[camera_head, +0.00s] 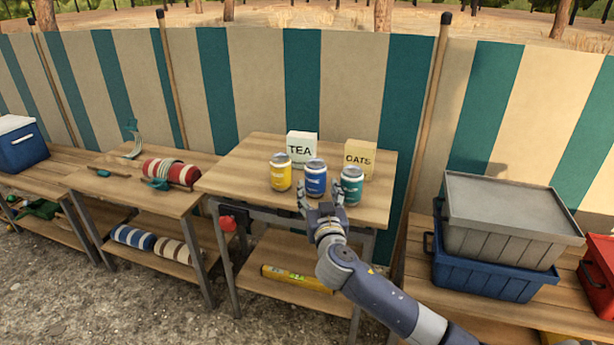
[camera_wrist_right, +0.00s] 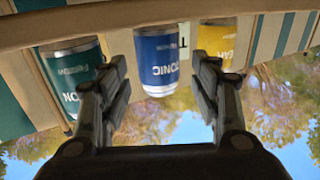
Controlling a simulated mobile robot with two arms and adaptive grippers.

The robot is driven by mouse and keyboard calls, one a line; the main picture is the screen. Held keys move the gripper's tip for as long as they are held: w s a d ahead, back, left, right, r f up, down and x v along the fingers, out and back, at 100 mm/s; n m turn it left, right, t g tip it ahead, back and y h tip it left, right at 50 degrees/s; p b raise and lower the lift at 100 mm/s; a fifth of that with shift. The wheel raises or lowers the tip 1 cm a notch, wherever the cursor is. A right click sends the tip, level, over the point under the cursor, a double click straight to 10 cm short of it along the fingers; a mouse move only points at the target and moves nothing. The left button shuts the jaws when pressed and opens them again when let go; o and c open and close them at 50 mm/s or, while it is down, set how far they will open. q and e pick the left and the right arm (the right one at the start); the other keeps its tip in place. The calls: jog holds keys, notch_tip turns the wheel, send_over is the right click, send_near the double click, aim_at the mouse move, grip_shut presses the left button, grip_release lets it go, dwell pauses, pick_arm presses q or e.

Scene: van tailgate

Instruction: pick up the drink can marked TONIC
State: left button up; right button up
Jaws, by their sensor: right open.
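The blue can (camera_head: 315,180) stands upright near the table's front edge, between a yellow can (camera_head: 280,173) and a green can (camera_head: 352,187). In the right wrist view, which is upside down, the blue can (camera_wrist_right: 160,58) shows lettering that reads as TONIC. My right gripper (camera_head: 320,196) is open just in front of it. In the wrist view the fingers (camera_wrist_right: 163,72) appear on either side of the blue can, with nothing clamped between them. The yellow can (camera_wrist_right: 215,42) and green can (camera_wrist_right: 72,72) flank the fingers there. My left gripper is not in view.
A TEA box (camera_head: 302,148) and an OATS box (camera_head: 360,156) stand behind the cans on the wooden table (camera_head: 235,180). A grey lidded crate (camera_head: 505,215) on a blue crate (camera_head: 490,272) stands right. The table's left part is clear.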

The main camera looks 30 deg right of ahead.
aim_at(316, 179)
jog(key=shift+f+b+x, duration=0.2)
jog(key=shift+x, duration=1.65)
jog(key=shift+f+b+x, duration=0.2)
jog(key=shift+x, duration=1.6)
jog(key=shift+d, duration=0.15)
jog(key=c, duration=0.7)
